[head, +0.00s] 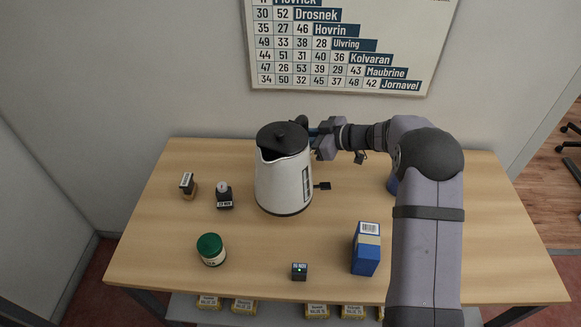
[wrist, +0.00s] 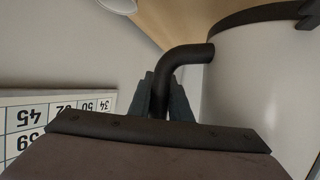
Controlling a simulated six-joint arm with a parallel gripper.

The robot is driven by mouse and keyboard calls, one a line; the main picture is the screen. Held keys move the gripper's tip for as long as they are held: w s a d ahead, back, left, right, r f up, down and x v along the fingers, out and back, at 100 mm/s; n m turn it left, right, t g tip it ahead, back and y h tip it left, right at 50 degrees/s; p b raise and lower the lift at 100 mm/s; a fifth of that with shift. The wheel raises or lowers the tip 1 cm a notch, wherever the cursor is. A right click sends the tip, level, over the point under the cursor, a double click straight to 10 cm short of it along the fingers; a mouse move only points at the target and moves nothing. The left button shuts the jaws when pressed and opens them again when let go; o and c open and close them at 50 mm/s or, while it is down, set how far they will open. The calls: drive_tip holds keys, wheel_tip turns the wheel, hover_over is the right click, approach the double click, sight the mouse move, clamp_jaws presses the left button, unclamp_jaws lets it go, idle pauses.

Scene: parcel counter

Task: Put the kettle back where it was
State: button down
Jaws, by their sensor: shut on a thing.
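My gripper (head: 314,133) reaches in from the right at the top of the kettle's back. In the wrist view my gripper (wrist: 161,88) is shut on the kettle's black handle, which bends across to the white body of the kettle (wrist: 250,85). The underside of the kettle and the spot beneath it are hidden.
Left of the kettle stand a small stamp-like item (head: 188,187) and a dark labelled one (head: 224,197). In front are a green-lidded jar (head: 211,250), a small black box with a green light (head: 299,271) and a blue box (head: 366,249). A small black piece (head: 323,186) lies right of the kettle.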

drive_tip(key=shift+f+p, duration=0.75)
drive_tip(key=shift+f, duration=2.7)
drive_tip(key=c, duration=2)
unclamp_jaws()
drive_tip(key=shift+f, duration=0.3)
drive_tip(key=shift+c, duration=0.2)
drive_tip(key=o, duration=0.4)
drive_tip(key=shift+r, duration=0.1)
drive_tip(key=shift+d+r, duration=0.1)
drive_tip(key=shift+d, duration=0.05)
drive_tip(key=b+v, duration=0.3)
drive_tip(key=v, duration=0.8)
drive_tip(key=shift+s+d+b, duration=0.25)
drive_tip(key=shift+d+b, duration=0.1)
drive_tip(key=shift+b, duration=0.05)
